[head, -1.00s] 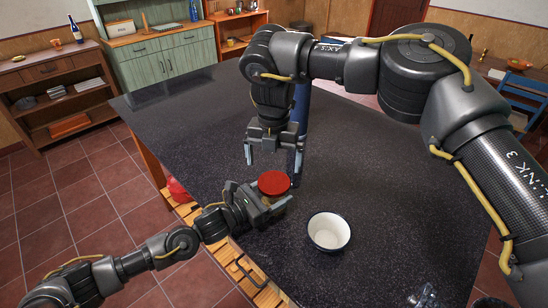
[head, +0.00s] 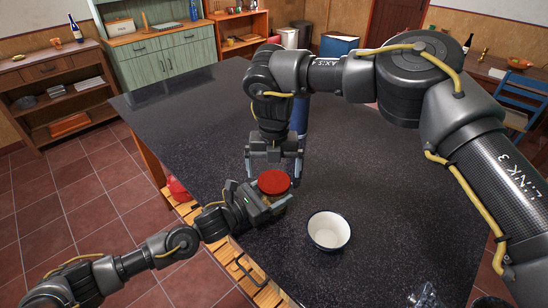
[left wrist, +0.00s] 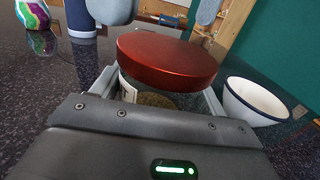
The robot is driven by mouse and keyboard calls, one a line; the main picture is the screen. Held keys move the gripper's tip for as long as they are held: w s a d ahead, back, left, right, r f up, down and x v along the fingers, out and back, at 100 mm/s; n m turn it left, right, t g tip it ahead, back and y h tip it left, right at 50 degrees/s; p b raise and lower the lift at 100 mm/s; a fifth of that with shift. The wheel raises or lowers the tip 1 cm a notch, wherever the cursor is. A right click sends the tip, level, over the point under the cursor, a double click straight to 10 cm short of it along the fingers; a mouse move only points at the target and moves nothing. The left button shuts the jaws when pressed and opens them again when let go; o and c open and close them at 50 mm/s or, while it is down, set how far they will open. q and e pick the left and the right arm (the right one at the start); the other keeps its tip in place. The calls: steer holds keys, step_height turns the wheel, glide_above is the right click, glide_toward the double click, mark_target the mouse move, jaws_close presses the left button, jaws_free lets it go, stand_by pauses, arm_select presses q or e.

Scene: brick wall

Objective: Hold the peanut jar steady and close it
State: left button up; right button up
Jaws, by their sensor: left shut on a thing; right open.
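The peanut jar (left wrist: 155,97) is a short clear glass jar with brown contents, standing at the table's left edge. Its wide red lid (head: 273,181) sits on top and also shows in the left wrist view (left wrist: 168,60); I cannot tell whether it is screwed down. My left gripper (head: 272,204) is shut around the jar's side, below the lid. My right gripper (head: 274,173) points down, open and empty, with its fingers spread wider than the lid, just behind and above it. Its fingertips show beyond the lid in the left wrist view.
A white bowl with a dark rim (head: 329,231) stands right of the jar. A blue cylinder (head: 301,112) stands behind my right gripper. A colourful patterned object (left wrist: 33,13) is farther off. The dark table (head: 400,190) is clear at right.

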mark_target(274, 182)
arm_select(q)
steer(key=shift+f, duration=0.3)
arm_select(e)
steer(key=shift+f, duration=1.65)
steer(key=shift+c, duration=0.4)
steer(key=c, duration=0.9)
steer(key=o, duration=1)
steer(key=shift+r, duration=0.15)
step_height(274, 182, up, 12)
steer(key=shift+f, duration=0.1)
